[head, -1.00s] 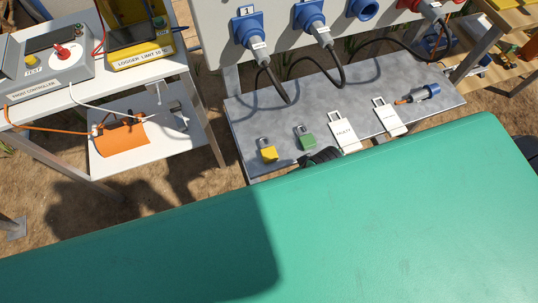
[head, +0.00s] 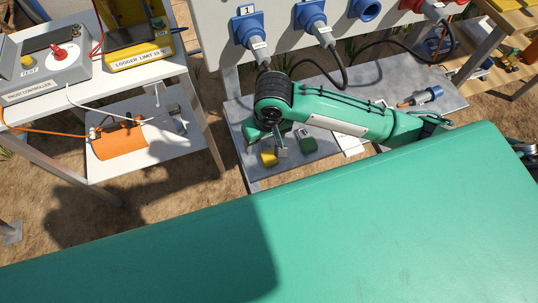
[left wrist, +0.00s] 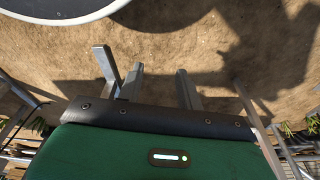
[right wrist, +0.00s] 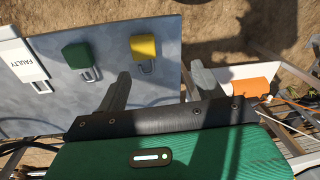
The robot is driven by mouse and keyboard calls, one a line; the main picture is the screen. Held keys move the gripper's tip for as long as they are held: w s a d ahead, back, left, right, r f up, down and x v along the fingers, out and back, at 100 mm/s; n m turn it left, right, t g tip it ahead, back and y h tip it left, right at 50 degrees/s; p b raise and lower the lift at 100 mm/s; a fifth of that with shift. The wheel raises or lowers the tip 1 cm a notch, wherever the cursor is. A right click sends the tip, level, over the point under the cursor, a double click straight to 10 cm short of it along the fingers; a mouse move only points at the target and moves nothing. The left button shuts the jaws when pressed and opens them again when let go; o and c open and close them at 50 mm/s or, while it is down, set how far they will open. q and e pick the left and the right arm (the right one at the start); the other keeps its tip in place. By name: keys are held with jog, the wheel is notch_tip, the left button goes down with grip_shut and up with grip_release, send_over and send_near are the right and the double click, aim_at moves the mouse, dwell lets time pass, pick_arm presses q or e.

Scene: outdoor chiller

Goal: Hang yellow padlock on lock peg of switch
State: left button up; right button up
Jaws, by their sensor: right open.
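The yellow padlock (head: 268,157) lies on the grey metal shelf, near its front left corner. It also shows in the right wrist view (right wrist: 144,47), with its shackle toward my gripper. My right gripper (right wrist: 158,84) is open and empty, its fingers apart, just short of the padlock. In the head view my right forearm and wrist hang over the shelf. A red rotary switch (head: 60,52) is on the grey controller box at left; I cannot make out its lock peg. My left gripper (left wrist: 160,88) is open and empty above bare ground.
A green padlock (head: 307,143) lies right of the yellow one. A white FAULTY tag (right wrist: 22,58) lies beyond it. Blue plugs and dark cables hang over the shelf (head: 236,112). An orange item (head: 118,141) lies on the lower white shelf at left.

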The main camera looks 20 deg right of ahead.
jog(key=w+d+m+h, duration=0.1)
jog(key=d, duration=0.2)
jog(key=b, duration=0.1)
send_over(269, 155)
jog(key=f, duration=0.3)
jog(key=d+f, duration=0.1)
jog(key=f, duration=0.1)
jog(key=shift+s+f, duration=0.1)
jog(key=shift+f, duration=0.2)
jog(key=shift+a+f+b, duration=0.2)
jog(key=shift+a+f, duration=0.05)
jog(key=shift+f, duration=1.3)
jog(key=shift+a+f+b, duration=0.2)
jog(key=shift+f, duration=1.3)
pick_arm(q)
jog(key=r, duration=0.2)
jog(key=shift+w+d+r, duration=0.15)
jog(key=shift+d+r, duration=0.15)
jog(key=shift+d, duration=0.1)
pick_arm(e)
jog(key=shift+c, duration=0.4)
jog(key=c, duration=1)
